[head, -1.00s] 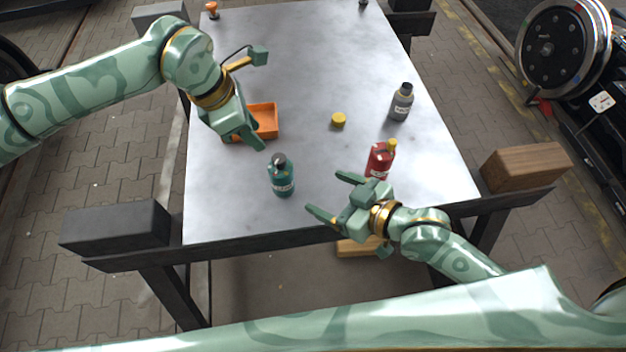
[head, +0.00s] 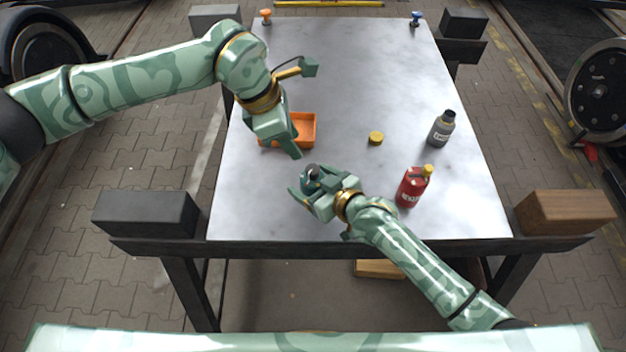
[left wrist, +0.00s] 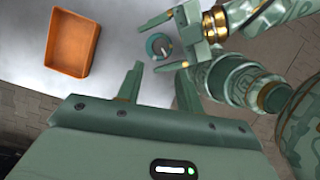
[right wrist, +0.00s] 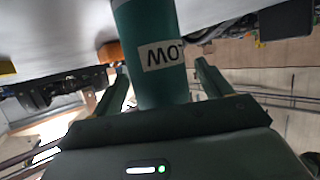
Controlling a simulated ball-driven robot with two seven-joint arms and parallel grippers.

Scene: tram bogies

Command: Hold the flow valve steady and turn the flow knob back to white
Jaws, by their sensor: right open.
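The teal flow valve (head: 309,176) stands upright near the table's front edge, with a dark round knob on top. The left wrist view shows the valve from above (left wrist: 159,46), with a light mark on its knob. In the right wrist view its body (right wrist: 150,50) carries a partly visible, upside-down label. My right gripper (head: 311,183) is open, its fingers on either side of the valve body; I cannot tell whether they touch it. My left gripper (head: 292,150) is open and empty, above and behind the valve, beside the orange tray.
The orange tray (head: 309,130) lies behind the valve. A red bottle (head: 411,188) stands to the right, with a grey bottle (head: 441,129) and a yellow cap (head: 376,138) farther back. Orange (head: 266,17) and blue (head: 415,18) pieces stand at the far edge.

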